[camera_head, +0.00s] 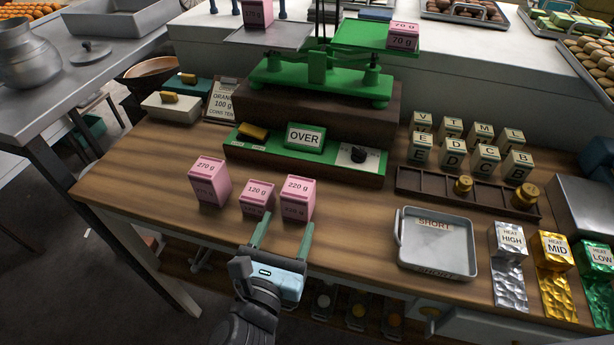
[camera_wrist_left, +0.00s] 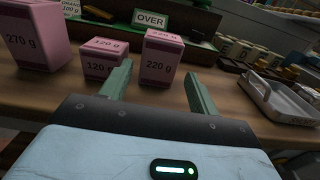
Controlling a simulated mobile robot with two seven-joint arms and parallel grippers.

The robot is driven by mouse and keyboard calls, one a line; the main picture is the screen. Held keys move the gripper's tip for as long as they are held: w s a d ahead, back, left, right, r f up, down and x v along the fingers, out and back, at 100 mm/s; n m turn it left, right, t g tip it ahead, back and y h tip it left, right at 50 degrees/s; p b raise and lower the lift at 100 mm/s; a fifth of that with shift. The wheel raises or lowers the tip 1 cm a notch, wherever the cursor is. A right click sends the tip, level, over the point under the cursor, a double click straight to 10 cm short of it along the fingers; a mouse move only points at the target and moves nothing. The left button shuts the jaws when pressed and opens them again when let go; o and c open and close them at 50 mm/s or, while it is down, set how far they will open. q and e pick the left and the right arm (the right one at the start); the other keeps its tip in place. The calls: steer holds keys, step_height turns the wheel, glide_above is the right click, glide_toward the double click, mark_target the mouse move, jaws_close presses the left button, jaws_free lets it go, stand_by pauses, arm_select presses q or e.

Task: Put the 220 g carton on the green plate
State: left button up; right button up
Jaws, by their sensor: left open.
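The pink 220 g carton (camera_head: 299,194) stands upright on the wooden counter, rightmost of three pink cartons. It also shows in the left wrist view (camera_wrist_left: 161,60), ahead of my fingers. The green plate (camera_head: 352,34) is the right pan of the green balance scale (camera_head: 318,78); a pink 70 g carton (camera_head: 403,36) stands on it. My left gripper (camera_head: 287,222) is open and empty, just in front of the 120 g and 220 g cartons. In the left wrist view the carton is between the two fingertips, toward the right one. My right gripper is not in view.
The 120 g carton (camera_head: 256,196) stands close left of the 220 g one, and the 270 g carton (camera_head: 210,181) farther left. A pink carton (camera_head: 258,12) is on the grey left pan (camera_head: 262,37). A grey tray (camera_head: 437,250) lies right; the counter between is clear.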

mark_target(294, 208)
arm_select(q)
steer(key=shift+d+r, duration=0.2)
steer(key=shift+w, duration=0.1)
steer(key=shift+w, duration=0.1)
steer(key=shift+w+d+r, duration=0.1)
steer(key=shift+w, duration=0.15)
steer(key=shift+x, duration=0.9)
steer(key=p+x, duration=0.1)
steer(key=x, duration=0.3)
steer(key=shift+w, duration=0.6)
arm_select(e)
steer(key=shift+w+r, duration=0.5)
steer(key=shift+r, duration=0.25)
